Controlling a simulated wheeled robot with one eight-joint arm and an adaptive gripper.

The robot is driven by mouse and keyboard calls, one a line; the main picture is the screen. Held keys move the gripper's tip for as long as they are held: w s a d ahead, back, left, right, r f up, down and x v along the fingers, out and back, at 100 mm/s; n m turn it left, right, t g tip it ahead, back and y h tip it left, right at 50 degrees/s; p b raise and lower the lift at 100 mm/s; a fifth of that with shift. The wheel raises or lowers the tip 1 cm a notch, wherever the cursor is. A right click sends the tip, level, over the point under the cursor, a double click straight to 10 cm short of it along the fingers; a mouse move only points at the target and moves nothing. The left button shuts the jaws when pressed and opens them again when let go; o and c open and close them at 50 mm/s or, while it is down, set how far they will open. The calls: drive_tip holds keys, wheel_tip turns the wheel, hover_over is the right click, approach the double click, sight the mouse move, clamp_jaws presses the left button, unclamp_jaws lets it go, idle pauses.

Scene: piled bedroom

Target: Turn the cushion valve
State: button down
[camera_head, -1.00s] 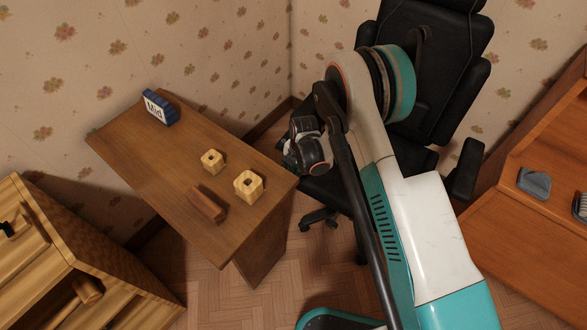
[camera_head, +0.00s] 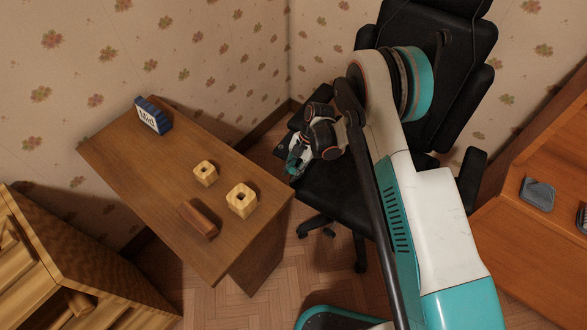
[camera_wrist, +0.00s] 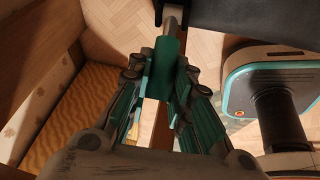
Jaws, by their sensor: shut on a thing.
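The cushion valve (camera_wrist: 163,66) appears as a teal handle on a grey stem. The stem runs toward the dark edge of what looks like the chair's seat, at the top of the wrist view. My gripper (camera_wrist: 163,84) has its teal-padded fingers on both sides of the handle and is shut on it. In the head view my gripper (camera_head: 293,163) is at the left side of the black chair (camera_head: 335,195), close to its seat. There the valve cannot be made out, and my arm hides part of the chair.
A wooden desk (camera_head: 150,170) stands left of the chair. It bears two pale blocks with holes (camera_head: 205,173) (camera_head: 242,201), a brown block (camera_head: 198,220) and a blue-framed sign (camera_head: 152,115). Another wooden desk (camera_head: 510,235) is at right. A wooden drawer unit (camera_head: 70,250) is at lower left.

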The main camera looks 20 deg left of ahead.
drive_tip(key=shift+w+r, duration=0.1)
drive_tip(key=shift+w, duration=0.05)
drive_tip(key=c, duration=1.4)
unclamp_jaws()
drive_tip(key=shift+d, duration=0.1)
drive_tip(key=v, duration=1.2)
drive_tip(key=shift+w, duration=0.25)
